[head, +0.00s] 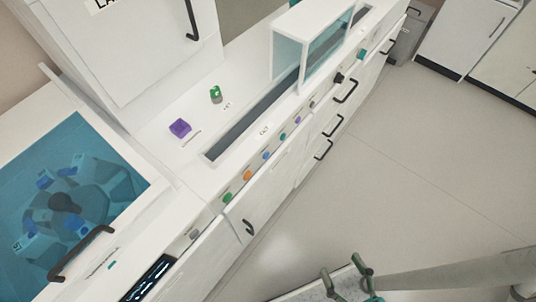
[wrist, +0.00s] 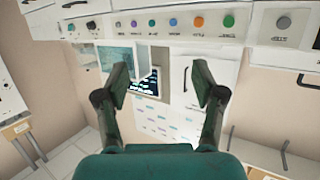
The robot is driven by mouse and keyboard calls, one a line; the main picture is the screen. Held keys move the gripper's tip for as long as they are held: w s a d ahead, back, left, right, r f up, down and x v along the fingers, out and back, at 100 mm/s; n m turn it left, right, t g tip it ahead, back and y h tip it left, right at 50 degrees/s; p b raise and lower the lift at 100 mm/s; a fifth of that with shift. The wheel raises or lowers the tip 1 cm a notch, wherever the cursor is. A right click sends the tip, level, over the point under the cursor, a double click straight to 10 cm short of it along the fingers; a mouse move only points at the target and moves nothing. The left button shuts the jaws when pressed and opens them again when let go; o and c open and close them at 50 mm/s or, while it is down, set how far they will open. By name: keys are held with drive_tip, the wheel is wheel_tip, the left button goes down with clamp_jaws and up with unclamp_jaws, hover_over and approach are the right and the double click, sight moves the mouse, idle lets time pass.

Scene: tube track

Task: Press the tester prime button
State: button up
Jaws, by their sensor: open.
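A row of round buttons runs along the front edge of the white bench: green (head: 227,197), orange (head: 247,175), blue (head: 266,155), teal (head: 283,135), purple (head: 297,120) and grey ones. Their labels are too small to read, so I cannot tell which is the prime button. In the wrist view the green (wrist: 229,20), orange (wrist: 198,22) and blue (wrist: 172,22) buttons show along the top. My gripper (head: 341,264) is open and empty, out over the floor, well apart from the panel. Its two fingers (wrist: 162,80) stand wide apart in the wrist view.
A teal-windowed lid with a black handle (head: 81,254) is at left. A purple block (head: 180,128) and a small green-topped item (head: 215,94) are on the bench by a long slot. Drawer handles (head: 345,92) stick out from the front. The floor (head: 420,150) at right is clear.

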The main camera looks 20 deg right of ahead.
drive_tip(key=c, duration=0.4)
drive_tip(key=shift+w+d+f, duration=0.1)
drive_tip(key=shift+w+f, duration=0.05)
drive_tip(key=shift+f, duration=0.1)
drive_tip(key=c, duration=0.4)
drive_tip(key=f+m, duration=0.1)
drive_tip(key=w+f, duration=0.1)
drive_tip(key=d+f+m+h, duration=0.1)
drive_tip(key=shift+w+m+g, duration=0.15)
drive_tip(key=shift+m+g, duration=0.15)
drive_tip(key=shift+g, duration=0.1)
clamp_jaws()
drive_tip(key=w+f+m+g+y, duration=0.2)
drive_tip(key=w+f+m+g, duration=0.1)
drive_tip(key=w+f+m, duration=0.65)
drive_tip(key=w+d+r+t+y, duration=0.3)
drive_tip(key=w+d+r+y, duration=0.1)
drive_tip(key=w+r+y, duration=0.4)
drive_tip(key=shift+w+r+n, duration=0.35)
drive_tip(key=shift+w+r, duration=0.15)
drive_tip(key=shift+r, duration=0.45)
drive_tip(key=shift+d, duration=0.1)
